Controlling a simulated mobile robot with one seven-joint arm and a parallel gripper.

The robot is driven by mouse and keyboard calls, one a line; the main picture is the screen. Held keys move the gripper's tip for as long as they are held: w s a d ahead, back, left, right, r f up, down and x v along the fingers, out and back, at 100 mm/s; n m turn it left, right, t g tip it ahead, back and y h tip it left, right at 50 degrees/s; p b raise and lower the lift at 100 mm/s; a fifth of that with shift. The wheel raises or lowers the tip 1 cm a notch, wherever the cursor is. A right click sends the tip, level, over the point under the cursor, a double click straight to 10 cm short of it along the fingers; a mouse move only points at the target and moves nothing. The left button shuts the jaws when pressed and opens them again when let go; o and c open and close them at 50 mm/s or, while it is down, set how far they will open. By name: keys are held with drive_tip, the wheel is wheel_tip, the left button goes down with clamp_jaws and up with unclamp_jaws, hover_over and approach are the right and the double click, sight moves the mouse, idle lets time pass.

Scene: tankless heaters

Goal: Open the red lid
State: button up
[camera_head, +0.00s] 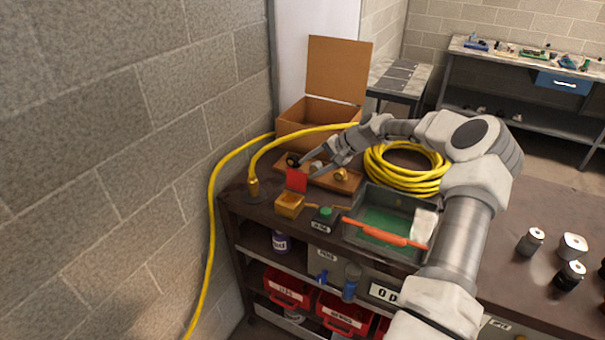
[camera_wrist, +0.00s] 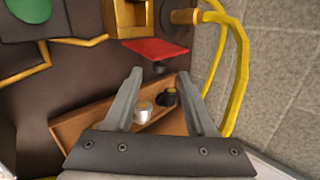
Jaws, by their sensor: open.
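The red lid (camera_head: 297,180) is a small flat square standing steeply behind a small yellow box (camera_head: 289,205) whose hollow top shows uncovered. In the wrist view the lid (camera_wrist: 157,50) lies just beyond my fingertips, beside the yellow box (camera_wrist: 130,14); a small dark part shows at its near edge. Whether the lid is joined to the box cannot be told. My gripper (camera_head: 320,163) is open and empty, over the wooden tray behind the lid. In the wrist view my gripper (camera_wrist: 160,72) has its fingers spread, with the lid ahead and no clear contact.
A shallow wooden tray (camera_wrist: 75,126) with small knobs lies below my gripper. A yellow hose (camera_head: 225,200) rises left of the box. A green-button box (camera_head: 325,219), grey bin (camera_head: 349,236) and coiled hose (camera_head: 432,185) are to the right. A block wall (camera_head: 120,150) bounds the left.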

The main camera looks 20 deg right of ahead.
drive_tip(key=v, duration=1.2)
drive_tip(key=shift+b, duration=0.45)
drive_tip(key=shift+s+r, duration=0.1)
